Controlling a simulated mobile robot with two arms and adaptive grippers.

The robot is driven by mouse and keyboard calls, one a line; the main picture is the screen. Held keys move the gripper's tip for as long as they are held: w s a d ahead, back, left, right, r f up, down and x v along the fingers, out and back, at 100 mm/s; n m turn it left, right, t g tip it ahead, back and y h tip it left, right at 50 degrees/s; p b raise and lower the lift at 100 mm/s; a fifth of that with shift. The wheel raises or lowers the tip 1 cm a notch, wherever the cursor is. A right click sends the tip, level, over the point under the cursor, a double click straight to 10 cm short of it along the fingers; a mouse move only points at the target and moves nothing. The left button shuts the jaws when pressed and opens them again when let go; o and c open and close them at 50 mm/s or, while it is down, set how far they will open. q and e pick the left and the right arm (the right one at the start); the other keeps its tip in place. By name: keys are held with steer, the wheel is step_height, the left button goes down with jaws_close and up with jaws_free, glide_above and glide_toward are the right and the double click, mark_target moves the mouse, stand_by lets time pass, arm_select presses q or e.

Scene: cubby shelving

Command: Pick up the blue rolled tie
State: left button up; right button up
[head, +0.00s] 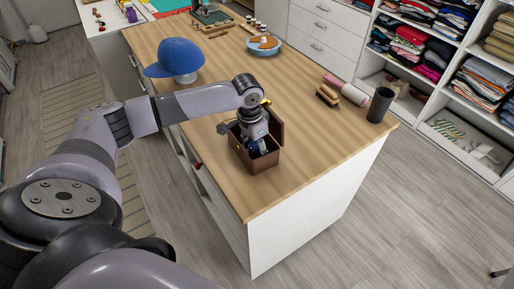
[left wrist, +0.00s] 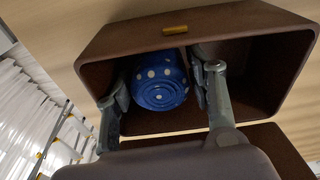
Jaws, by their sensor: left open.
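The blue rolled tie (left wrist: 160,82), with white dots and a spiral end, lies inside a brown box (left wrist: 275,75) in the left wrist view. My left gripper (left wrist: 161,76) is open, with one finger on each side of the tie. The fingers look close to its sides; I cannot tell whether they touch it. In the head view my left gripper (head: 257,148) reaches down into the open brown box (head: 262,164) near the table's front edge, and the tie is mostly hidden there. My right gripper is not in view.
The box stands on a wooden-topped island (head: 310,120). A blue cap (head: 174,55) on a stand is at the left, a blue bowl (head: 263,46) at the back, and a dark cup (head: 380,105) at the right. The tabletop right of the box is mostly clear.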

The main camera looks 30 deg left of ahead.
arm_select(q)
steer(key=shift+w+f, duration=0.1)
steer(key=shift+f, duration=0.55)
steer(key=shift+c, duration=0.5)
steer(key=c, duration=0.7)
steer(key=shift+r, duration=0.1)
